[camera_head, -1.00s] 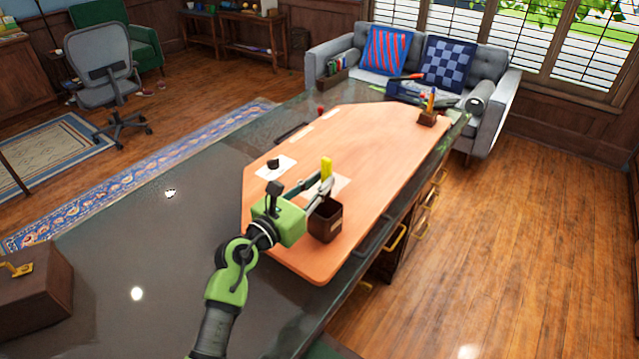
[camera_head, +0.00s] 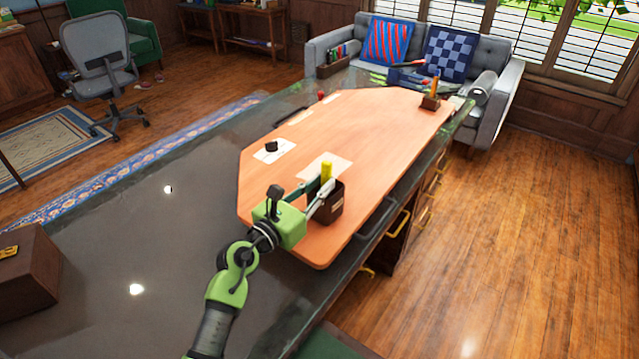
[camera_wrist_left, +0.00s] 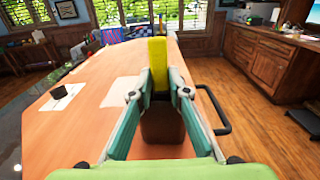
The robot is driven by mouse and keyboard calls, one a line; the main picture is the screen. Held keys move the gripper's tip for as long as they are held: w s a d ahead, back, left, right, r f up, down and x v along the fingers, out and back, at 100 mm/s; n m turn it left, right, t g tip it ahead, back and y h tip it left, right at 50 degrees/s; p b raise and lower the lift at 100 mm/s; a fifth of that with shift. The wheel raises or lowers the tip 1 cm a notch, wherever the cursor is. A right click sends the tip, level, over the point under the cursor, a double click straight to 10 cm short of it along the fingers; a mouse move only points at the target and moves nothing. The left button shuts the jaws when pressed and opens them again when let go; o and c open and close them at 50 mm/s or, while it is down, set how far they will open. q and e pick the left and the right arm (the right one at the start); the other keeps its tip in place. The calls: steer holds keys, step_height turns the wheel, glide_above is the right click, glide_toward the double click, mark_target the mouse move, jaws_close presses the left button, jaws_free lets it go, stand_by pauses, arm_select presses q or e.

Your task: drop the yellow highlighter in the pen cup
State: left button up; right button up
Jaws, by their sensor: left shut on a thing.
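The yellow highlighter (camera_head: 326,172) stands upright between the fingertips of my left gripper (camera_head: 322,190), which is shut on it. In the left wrist view the highlighter (camera_wrist_left: 157,65) shows between the two fingers (camera_wrist_left: 160,85). The dark brown pen cup (camera_head: 331,210) stands on the orange desk mat, right by the fingers in the head view. In the left wrist view the cup (camera_wrist_left: 162,128) shows below and between the fingers. The highlighter's lower end is hidden, so I cannot tell whether it is inside the cup's rim. My right gripper is not in view.
The orange desk mat (camera_head: 380,125) has paper sheets (camera_head: 318,168) and a small black object (camera_head: 271,146) on it. A small brown holder with pens (camera_head: 430,102) stands at its far end. A brown box (camera_head: 25,275) sits at the left on the dark desktop (camera_head: 130,230).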

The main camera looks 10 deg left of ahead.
arm_select(q)
steer(key=shift+f, duration=0.5)
